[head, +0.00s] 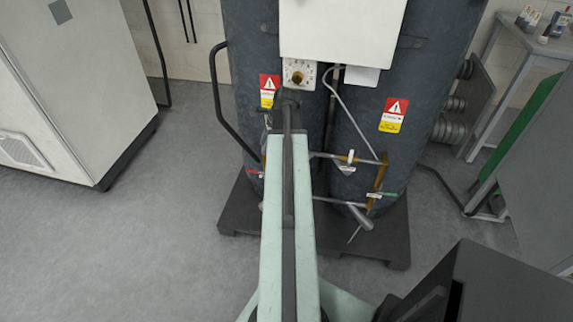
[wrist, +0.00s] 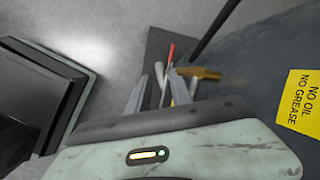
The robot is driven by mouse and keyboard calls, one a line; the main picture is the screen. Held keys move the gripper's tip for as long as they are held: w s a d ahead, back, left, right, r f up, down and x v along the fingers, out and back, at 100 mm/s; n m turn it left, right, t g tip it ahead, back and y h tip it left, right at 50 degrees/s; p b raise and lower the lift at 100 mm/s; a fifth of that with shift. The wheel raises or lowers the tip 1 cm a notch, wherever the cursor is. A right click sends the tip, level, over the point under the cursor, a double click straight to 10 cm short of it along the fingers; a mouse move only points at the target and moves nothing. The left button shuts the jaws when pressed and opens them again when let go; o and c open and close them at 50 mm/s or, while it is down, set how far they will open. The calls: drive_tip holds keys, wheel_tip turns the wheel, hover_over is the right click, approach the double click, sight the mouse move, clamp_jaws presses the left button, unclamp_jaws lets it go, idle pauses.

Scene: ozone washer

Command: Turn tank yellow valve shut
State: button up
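Two dark tanks (head: 345,110) stand side by side with pipework low on their fronts. In the wrist view, a narrow yellow piece (wrist: 181,88), perhaps the yellow valve handle, shows between the fingers of my gripper (wrist: 166,84). The fingers are apart, and I cannot tell whether they touch it. A red handle (wrist: 171,52) and a brass fitting (wrist: 204,73) are just beyond. In the head view my arm hides the gripper and part of the left tank's pipework. A red handle (head: 254,172) shows left of the arm, and a green handle (head: 390,195) at right.
A brass pipe (head: 378,182) and a small white-handled valve (head: 347,159) are on the right tank. A dark hose (head: 219,100) bows out at left. The tanks stand on a dark pallet (head: 238,212). A white cabinet (head: 70,90) stands left, with clear floor between.

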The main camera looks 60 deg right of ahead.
drive_tip(key=s+d+f+m+b, duration=0.1)
drive_tip(key=s+d+f+m, duration=0.1)
drive_tip(key=s+d+m, duration=0.45)
drive_tip(key=shift+n+t+h, duration=0.4)
drive_tip(key=shift+n, duration=0.45)
drive_tip(key=b+x, duration=0.4)
drive_tip(key=s+b+x, duration=0.1)
drive_tip(key=b+x, duration=0.2)
drive_tip(key=shift+d+f, duration=0.25)
drive_tip(key=shift+d, duration=0.15)
drive_tip(key=shift+r, duration=0.1)
clamp_jaws()
